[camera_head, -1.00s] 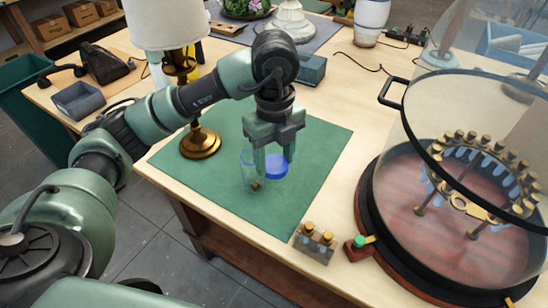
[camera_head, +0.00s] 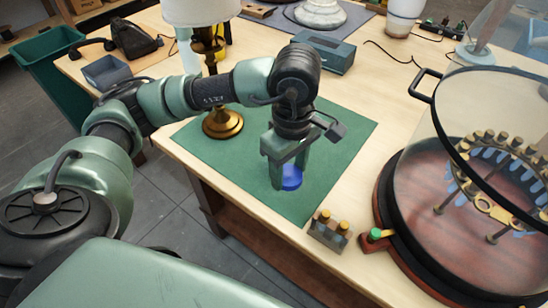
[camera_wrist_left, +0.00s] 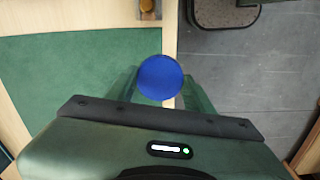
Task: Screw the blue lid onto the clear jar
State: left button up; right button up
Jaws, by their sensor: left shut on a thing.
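The blue lid (camera_head: 291,178) is between the fingertips of my left gripper (camera_head: 287,180), low over the front part of the green mat (camera_head: 335,135). In the left wrist view the round top of the lid (camera_wrist_left: 160,77) faces the camera, with a green finger of the left gripper (camera_wrist_left: 160,95) on either side. The gripper is shut on the lid. I cannot make out the clear jar now; it may be hidden by the gripper or under the lid. My right gripper is not in view.
A lamp with a brass base (camera_head: 222,123) stands left of the gripper. A small block with brass pieces (camera_head: 330,230) sits near the front table edge. A large round glass-covered case (camera_head: 470,200) fills the right. The right part of the mat is clear.

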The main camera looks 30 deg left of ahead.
pick_arm(q)
jog(key=m, duration=0.3)
jog(key=shift+s+f, duration=0.15)
jog(key=shift+s, duration=0.2)
jog(key=m, duration=0.3)
jog(key=s+m, duration=0.1)
jog(key=m, duration=0.2)
jog(key=shift+d+f, duration=0.15)
jog(key=shift+f, duration=0.05)
jog(key=m, duration=0.3)
jog(key=s+m, duration=0.1)
jog(key=m, duration=0.2)
jog(key=shift+s+d+f, duration=0.1)
jog(key=shift+f, duration=0.1)
